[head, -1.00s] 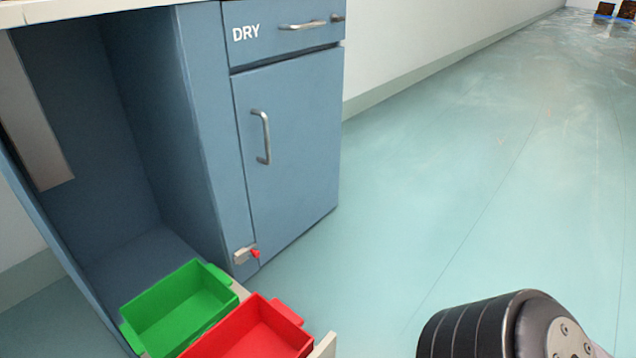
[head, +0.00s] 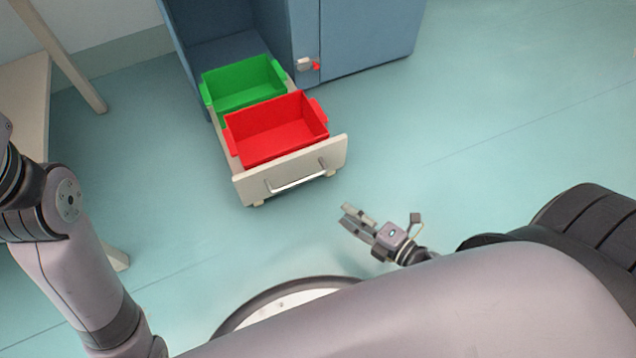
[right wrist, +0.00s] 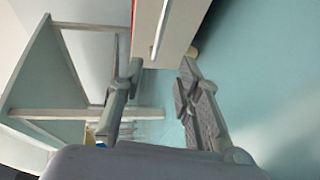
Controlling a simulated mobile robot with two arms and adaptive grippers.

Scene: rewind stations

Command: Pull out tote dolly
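The tote dolly (head: 243,187) is a low cream cart with a silver bar handle (head: 297,183) on its front panel. It holds a red tote (head: 275,137) in front and a green tote (head: 243,86) behind. Its front part stands out of the blue cabinet's open bay. My right gripper (head: 352,217) is open and empty, low over the floor, in front and to the right of the handle, apart from it. In the right wrist view the handle (right wrist: 160,32) shows beyond the open fingers. My left gripper is not in view; only the left arm shows.
The blue cabinet (head: 365,35) stands behind the dolly, with a small red-tipped latch (head: 308,65) at its lower corner. A wooden-legged table (head: 22,100) stands at left. The floor (head: 500,120) to the right is clear.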

